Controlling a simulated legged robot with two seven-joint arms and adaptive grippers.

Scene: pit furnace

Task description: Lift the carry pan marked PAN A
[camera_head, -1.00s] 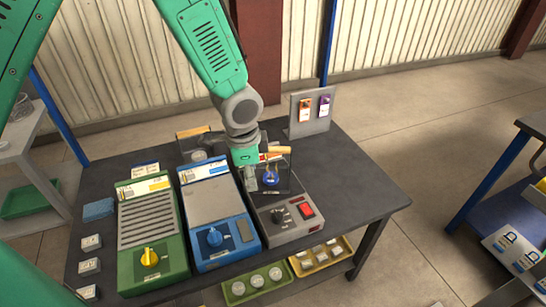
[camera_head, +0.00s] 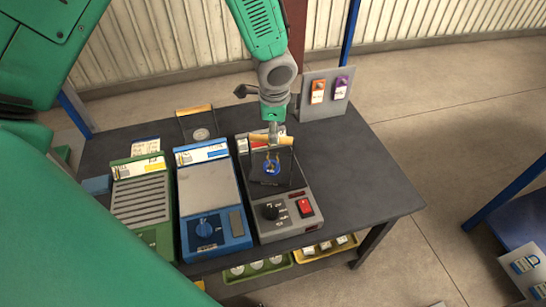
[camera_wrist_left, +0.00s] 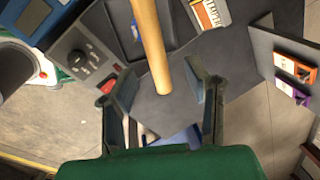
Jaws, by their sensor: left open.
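A dark carry pan (camera_head: 286,172) with a wooden handle (camera_head: 287,140) sits on top of the grey device. A round blue piece (camera_head: 271,167) with yellow parts lies in it. My left gripper (camera_head: 272,138) points down at this handle from above. In the left wrist view my left gripper (camera_wrist_left: 161,78) is open, and the wooden handle (camera_wrist_left: 150,40) runs between its fingers without being clamped. A second dark pan (camera_head: 212,126) with a wooden handle and a grey disc stands behind the blue device. I cannot read a PAN A mark on either pan. My right gripper is out of view.
The grey device (camera_head: 290,220), the blue device (camera_head: 224,231) and the green device (camera_head: 140,207) stand side by side on the dark table. An upright panel (camera_head: 320,112) with orange and purple tags stands behind at the right. The table's right part (camera_head: 370,185) is clear.

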